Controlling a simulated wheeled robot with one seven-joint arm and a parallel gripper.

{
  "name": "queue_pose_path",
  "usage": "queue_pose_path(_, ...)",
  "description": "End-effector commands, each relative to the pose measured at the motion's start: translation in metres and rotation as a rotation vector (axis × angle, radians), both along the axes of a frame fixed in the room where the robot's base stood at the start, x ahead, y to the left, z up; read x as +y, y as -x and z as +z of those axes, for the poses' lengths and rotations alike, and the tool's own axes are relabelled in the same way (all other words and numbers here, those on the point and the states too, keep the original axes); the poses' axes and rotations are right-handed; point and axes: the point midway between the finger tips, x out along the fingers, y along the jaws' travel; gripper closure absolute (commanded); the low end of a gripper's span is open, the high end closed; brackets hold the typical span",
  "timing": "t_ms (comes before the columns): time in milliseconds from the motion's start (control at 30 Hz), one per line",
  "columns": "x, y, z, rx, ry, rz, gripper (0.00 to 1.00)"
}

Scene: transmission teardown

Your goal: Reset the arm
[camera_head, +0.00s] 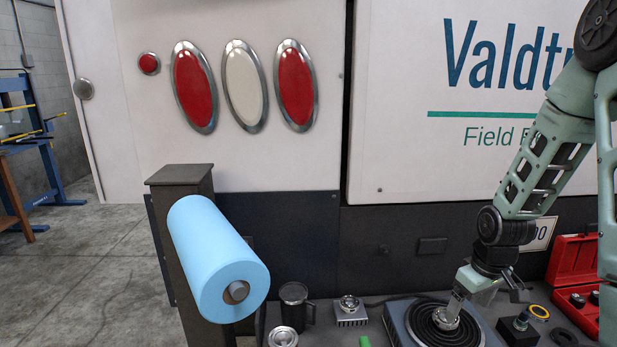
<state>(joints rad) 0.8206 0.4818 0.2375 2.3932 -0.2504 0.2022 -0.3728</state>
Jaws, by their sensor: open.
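My arm reaches down from the upper right, and my gripper (482,294) is at the lower right, low over the bench. It is open. Its left finger overlaps a small silver metal part (446,318) in the picture; I cannot tell whether they touch. The silver part sits at the middle of black concentric rings (438,337) on a blue-grey unit (398,322). Nothing is seen held between the fingers.
A blue roll (218,258) on a dark post (180,190) stands left of the bench. A white-panelled vehicle wall (270,165) rises behind.

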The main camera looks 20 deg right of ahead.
Motion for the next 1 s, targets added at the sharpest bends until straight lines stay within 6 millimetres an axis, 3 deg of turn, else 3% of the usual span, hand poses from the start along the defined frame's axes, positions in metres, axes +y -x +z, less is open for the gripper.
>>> queue_pose_path(167, 0.065, -0.023, 0.026, 0.007, 0.001, 0.105, 0.14)
queue_pose_path(367, 0.174, -0.026, 0.064, 0.022, -0.002, 0.264, 0.14)
queue_pose_path(533, 0.261, 0.004, 0.093, 0.036, -0.006, 0.404, 0.14)
queue_pose_path(700, 0.329, 0.056, 0.117, 0.054, -0.011, 0.537, 0.14)
queue_pose_path(833, 0.358, 0.094, 0.129, 0.067, -0.013, 0.616, 0.14)
queue_pose_path(1000, 0.374, 0.122, 0.136, 0.078, -0.015, 0.666, 0.14)
